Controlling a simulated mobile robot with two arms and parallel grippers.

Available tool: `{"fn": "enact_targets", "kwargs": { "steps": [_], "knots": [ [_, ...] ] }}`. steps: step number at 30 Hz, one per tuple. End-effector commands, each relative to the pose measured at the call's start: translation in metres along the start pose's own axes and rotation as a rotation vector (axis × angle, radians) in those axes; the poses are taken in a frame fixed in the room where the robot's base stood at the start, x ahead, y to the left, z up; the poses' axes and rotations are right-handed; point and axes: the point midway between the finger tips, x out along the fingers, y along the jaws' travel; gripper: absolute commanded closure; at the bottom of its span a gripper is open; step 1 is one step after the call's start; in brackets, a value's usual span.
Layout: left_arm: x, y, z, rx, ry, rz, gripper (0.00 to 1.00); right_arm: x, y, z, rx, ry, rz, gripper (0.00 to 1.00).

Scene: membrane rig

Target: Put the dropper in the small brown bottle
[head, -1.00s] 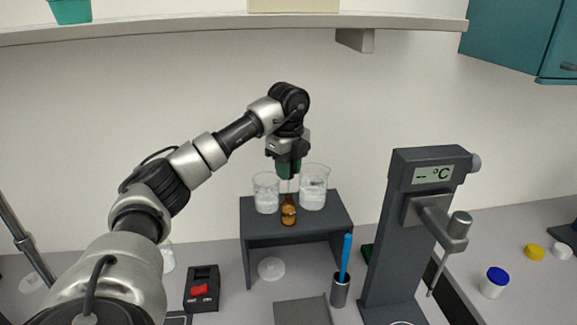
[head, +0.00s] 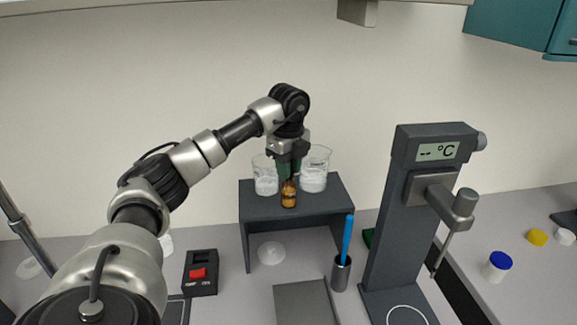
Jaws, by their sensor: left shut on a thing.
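The small brown bottle (head: 289,197) stands upright on the dark grey raised shelf (head: 262,207), in front of two beakers. My left gripper (head: 287,172) points down just above the bottle and is shut on the dropper. The dropper itself is mostly hidden by the fingers. Its lower end appears lined up with the bottle's mouth, but I cannot tell how far it is inside. My right gripper is not in view.
A left beaker (head: 265,183) and a right beaker (head: 314,181) with white contents stand close behind the bottle. A grey stand with a °C display (head: 437,152) rises at right. A metal cup (head: 340,276) holds a blue stick. A red-switch box (head: 200,272) sits at front left.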

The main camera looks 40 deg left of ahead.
Motion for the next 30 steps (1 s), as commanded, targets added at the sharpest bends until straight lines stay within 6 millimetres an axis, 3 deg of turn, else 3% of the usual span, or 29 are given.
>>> {"fn": "enact_targets", "kwargs": {
  "steps": [17,18,23,30],
  "knots": [
    [0.0025,0.0,0.0001,0.0,0.0,0.0,0.97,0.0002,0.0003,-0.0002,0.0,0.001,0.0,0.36],
    [0.0025,0.0,0.0001,0.0,0.0,0.0,0.72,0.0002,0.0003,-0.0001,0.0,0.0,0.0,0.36],
    [0.0024,0.0,0.0001,0.0,0.0,0.0,0.47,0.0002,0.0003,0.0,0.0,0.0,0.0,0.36],
    [0.0024,0.0,0.0,0.0,0.0,0.0,0.45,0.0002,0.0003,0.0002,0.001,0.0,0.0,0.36]
  ]
}}
